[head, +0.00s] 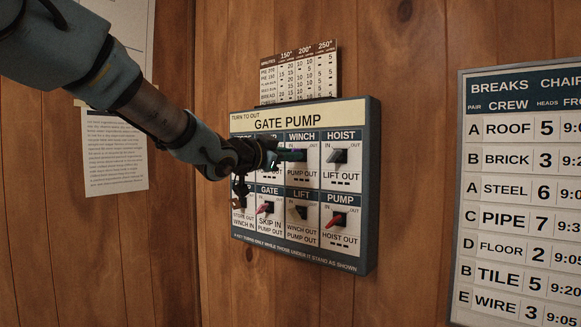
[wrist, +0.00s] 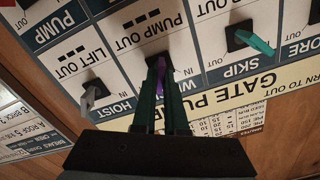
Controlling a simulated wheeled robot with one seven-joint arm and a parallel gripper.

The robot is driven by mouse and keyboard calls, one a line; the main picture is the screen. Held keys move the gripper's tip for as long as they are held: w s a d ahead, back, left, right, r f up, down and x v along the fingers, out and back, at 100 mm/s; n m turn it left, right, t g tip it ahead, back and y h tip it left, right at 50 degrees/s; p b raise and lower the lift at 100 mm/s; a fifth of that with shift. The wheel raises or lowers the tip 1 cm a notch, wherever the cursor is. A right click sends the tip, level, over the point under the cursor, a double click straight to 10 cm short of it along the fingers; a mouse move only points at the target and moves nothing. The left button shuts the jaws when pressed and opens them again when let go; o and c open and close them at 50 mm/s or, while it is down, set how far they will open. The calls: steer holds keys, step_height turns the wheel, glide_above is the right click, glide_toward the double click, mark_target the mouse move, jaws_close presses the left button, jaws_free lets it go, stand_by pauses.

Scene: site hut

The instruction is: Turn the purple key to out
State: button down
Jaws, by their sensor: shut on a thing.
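The purple key (wrist: 161,70) sits in the WINCH cell of the GATE PUMP panel (head: 302,122). In the wrist view, which shows the panel upside down, my gripper (wrist: 161,92) has its two dark green fingers shut on the key, one on each side. In the head view my gripper (head: 282,155) reaches the WINCH cell from the left and mostly hides the key there. I cannot tell for sure whether the key points to IN or OUT. The label under it reads PUMP OUT.
A grey key (head: 338,156) is in the HOIST cell, right of WINCH. A teal key (wrist: 254,42) is in SKIP, on the other side. Below are red keys at GATE (head: 265,209) and PUMP (head: 335,220), and a dark LIFT key (head: 301,212). A breaks board (head: 520,75) hangs at right.

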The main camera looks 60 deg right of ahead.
steer(key=shift+f+m+b, duration=0.1)
steer(key=shift+m+b, duration=0.7)
steer(key=shift+m, duration=0.4)
steer(key=c, duration=1)
jaws_free()
steer(key=shift+o, duration=0.2)
steer(key=a+b, duration=0.1)
steer(key=a, duration=0.9)
steer(key=shift+w+a, duration=0.25)
steer(key=shift+a, duration=0.15)
